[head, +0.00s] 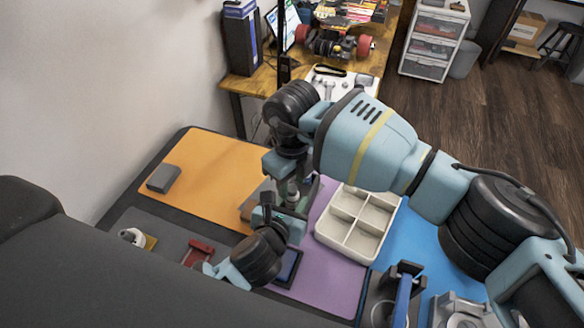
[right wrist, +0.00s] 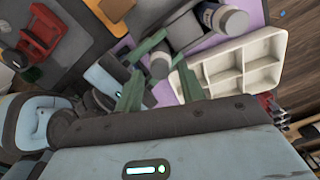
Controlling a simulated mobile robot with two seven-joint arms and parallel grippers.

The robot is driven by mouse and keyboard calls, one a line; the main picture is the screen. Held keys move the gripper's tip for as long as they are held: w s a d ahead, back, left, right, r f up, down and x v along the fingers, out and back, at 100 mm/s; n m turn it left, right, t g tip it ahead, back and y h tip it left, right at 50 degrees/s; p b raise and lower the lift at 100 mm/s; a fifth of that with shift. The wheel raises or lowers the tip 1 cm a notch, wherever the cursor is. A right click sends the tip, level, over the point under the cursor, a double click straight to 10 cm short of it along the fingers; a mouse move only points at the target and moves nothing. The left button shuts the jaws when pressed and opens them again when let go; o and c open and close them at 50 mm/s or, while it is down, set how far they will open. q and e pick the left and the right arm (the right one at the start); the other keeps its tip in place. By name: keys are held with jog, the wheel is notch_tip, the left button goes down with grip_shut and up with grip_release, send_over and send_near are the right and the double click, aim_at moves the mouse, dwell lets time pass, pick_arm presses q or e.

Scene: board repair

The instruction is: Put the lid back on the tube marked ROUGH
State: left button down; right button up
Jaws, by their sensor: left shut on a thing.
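My left gripper (head: 283,210) comes in from the lower left and is shut on a small grey cylindrical piece. In the right wrist view this grey piece (right wrist: 159,66) shows between green fingers; I cannot tell whether it is a tube or a lid. My right gripper (head: 293,192) hangs close above and beside the left one. In the right wrist view its two fingers (right wrist: 158,86) stand apart, with the grey piece beyond the gap between them. A tube with a white top (right wrist: 229,21) stands on the purple mat. No ROUGH marking is readable.
A cream divided tray (head: 352,236) sits right of the grippers on purple and blue mats. A grey block (head: 163,178) lies on the orange mat (head: 215,165). A red tool (head: 198,252) lies on the grey mat. A blue-handled fixture (head: 403,296) stands at front right.

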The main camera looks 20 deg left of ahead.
pick_arm(q)
jog(key=shift+f, duration=0.1)
pick_arm(e)
jog(key=shift+f, duration=0.55)
grip_shut()
jog(key=shift+o, duration=0.8)
grip_release()
